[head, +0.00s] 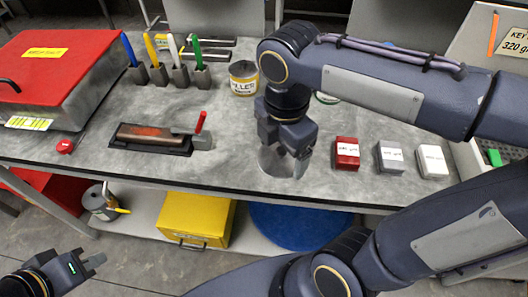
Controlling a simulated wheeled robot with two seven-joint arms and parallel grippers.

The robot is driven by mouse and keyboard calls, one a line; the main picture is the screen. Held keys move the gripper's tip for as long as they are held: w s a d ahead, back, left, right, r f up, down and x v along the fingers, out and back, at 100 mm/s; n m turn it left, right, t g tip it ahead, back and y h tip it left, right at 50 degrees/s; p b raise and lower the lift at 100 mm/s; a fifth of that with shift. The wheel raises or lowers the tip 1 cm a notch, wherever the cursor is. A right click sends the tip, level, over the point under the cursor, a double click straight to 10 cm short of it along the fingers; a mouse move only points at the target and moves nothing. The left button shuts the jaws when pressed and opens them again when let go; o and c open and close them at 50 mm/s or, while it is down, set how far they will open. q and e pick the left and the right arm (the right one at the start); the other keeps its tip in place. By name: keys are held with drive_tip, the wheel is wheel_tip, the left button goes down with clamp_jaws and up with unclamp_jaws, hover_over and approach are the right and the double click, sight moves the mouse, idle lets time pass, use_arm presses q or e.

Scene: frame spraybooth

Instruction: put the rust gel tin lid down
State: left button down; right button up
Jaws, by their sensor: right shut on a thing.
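My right gripper (290,160) reaches down over the front middle of the grey bench. It is shut on a pale grey, round, flat thing, which looks like the rust gel tin lid (272,164). The fingers hide part of the lid, and I cannot tell whether it touches the bench top. A tin with a pale, greenish rim (326,98) is mostly hidden behind my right forearm; I cannot read its label. My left gripper (91,264) is empty and open at the lower left, off the bench and above the floor.
A filler tin (243,80) stands behind the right gripper. Red (346,153), grey (390,158) and white (432,161) blocks stand to its right. A dark tray (150,139) with a rusty bar and red-handled tool lies left. Bare bench (232,150) lies between.

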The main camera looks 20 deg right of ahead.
drive_tip(key=shift+f, duration=0.3)
drive_tip(key=w+d+f, duration=0.2)
drive_tip(key=w+f, duration=0.1)
drive_tip(key=w+d+f, duration=0.2)
drive_tip(key=w+f, duration=0.1)
drive_tip(key=w, duration=0.1)
drive_tip(key=w+d+f, duration=0.2)
drive_tip(key=w, duration=0.2)
drive_tip(key=shift+d+f+p, duration=0.15)
drive_tip(key=shift+f+p, duration=0.25)
drive_tip(key=shift+w+d+f, duration=0.1)
drive_tip(key=shift+f, duration=0.15)
drive_tip(key=f, duration=0.2)
drive_tip(key=shift+w+d+f, duration=0.15)
drive_tip(key=shift+w+f, duration=0.05)
drive_tip(key=shift+f, duration=0.55)
